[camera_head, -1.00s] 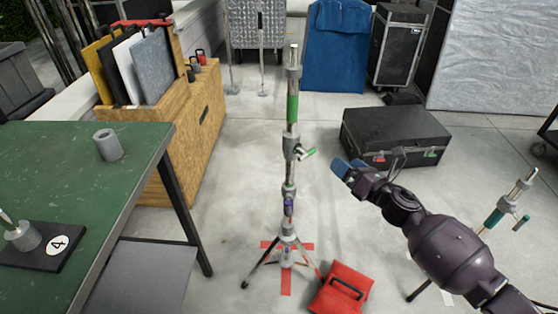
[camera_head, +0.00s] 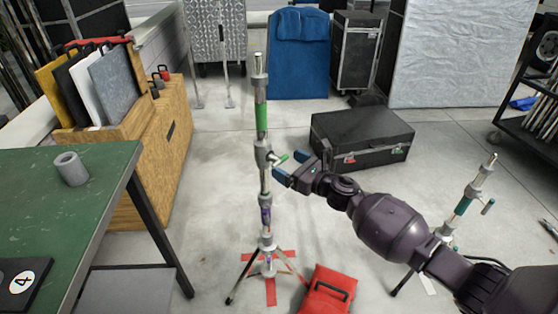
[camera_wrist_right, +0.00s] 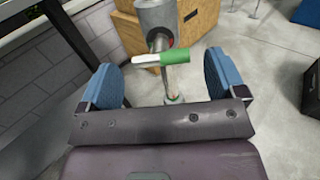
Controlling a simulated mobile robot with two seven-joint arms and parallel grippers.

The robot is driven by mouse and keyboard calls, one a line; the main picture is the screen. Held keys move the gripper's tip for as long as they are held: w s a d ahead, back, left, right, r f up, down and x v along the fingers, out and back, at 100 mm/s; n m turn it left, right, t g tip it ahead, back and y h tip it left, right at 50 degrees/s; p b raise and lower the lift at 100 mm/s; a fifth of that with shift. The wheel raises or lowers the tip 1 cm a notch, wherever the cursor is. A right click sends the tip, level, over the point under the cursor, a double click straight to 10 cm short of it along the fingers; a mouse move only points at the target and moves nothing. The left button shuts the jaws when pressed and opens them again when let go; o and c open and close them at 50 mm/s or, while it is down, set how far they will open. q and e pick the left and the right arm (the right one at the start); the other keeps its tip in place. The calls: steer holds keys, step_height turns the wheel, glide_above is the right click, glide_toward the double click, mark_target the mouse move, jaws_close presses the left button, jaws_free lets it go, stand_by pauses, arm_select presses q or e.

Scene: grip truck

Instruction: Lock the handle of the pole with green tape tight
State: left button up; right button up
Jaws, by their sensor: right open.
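The pole with green tape (camera_head: 261,118) stands upright on a tripod base in the middle of the head view. Its handle (camera_head: 282,158) has a green end and sticks out to the right from a grey collar (camera_head: 263,153). My left gripper is out of view.
A green table (camera_head: 100,170) with a grey cylinder (camera_head: 71,168) stands at the left. A red sandbag (camera_head: 327,291) lies by the tripod. A black case (camera_head: 362,135) is behind my right arm. Another stand with teal tape (camera_head: 462,206) is at the right.

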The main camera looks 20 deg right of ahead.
mark_target(281, 160)
steer(key=shift+x, duration=1.85)
steer(key=c, duration=0.9)
